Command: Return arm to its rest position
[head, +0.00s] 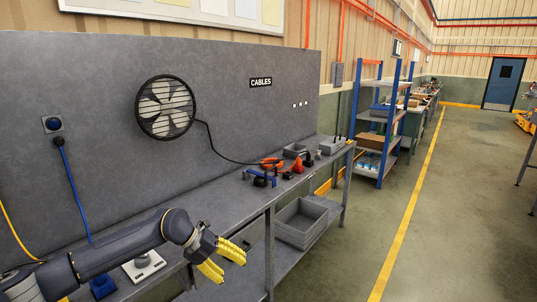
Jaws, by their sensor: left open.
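My left arm comes in from the lower left of the head view, over the near part of the grey workbench (215,198). Its gripper (226,261) has yellow ribbed fingers that are apart and point right and down. The gripper is open and I see nothing between the fingers. It is near the bench's front edge, apart from the tools farther along the bench. My right arm and gripper are not in view.
A blue tool (259,179), orange-red tools (272,163) and grey bins (330,146) sit along the bench's far part. A white device (144,266) lies below my arm. A grey crate (301,222) is on the lower shelf. Open floor (440,220) lies right.

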